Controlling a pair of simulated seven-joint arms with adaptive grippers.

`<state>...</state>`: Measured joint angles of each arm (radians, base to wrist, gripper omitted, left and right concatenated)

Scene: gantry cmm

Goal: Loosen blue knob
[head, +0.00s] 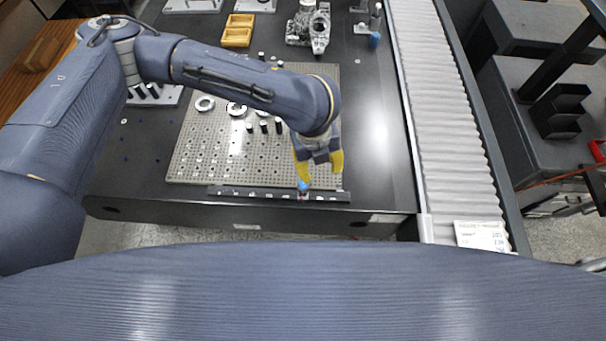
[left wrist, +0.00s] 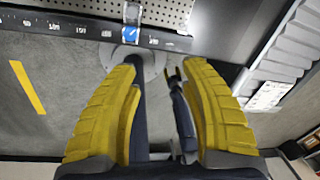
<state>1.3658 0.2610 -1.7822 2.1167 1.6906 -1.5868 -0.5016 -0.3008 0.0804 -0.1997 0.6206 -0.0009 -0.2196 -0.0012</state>
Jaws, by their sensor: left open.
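The blue knob (head: 303,186) sits on the dark rail (head: 240,191) along the front edge of the perforated plate. It also shows in the left wrist view (left wrist: 130,34), near the top, by the rail's printed marks. My left gripper (head: 320,176) is open, its yellow fingers pointing down close to the knob in the head view. In the left wrist view the open fingers (left wrist: 160,68) have a gap between them, and the knob lies beyond the tips, in line with the left finger. Whether a finger touches it I cannot tell. My right gripper is not in view.
The perforated plate (head: 205,150) carries rings and several short dark posts. A yellow tray (head: 238,30) and a metal casting (head: 309,26) stand at the back. A ribbed grey cover (head: 440,110) runs along the right. The dark table between is clear.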

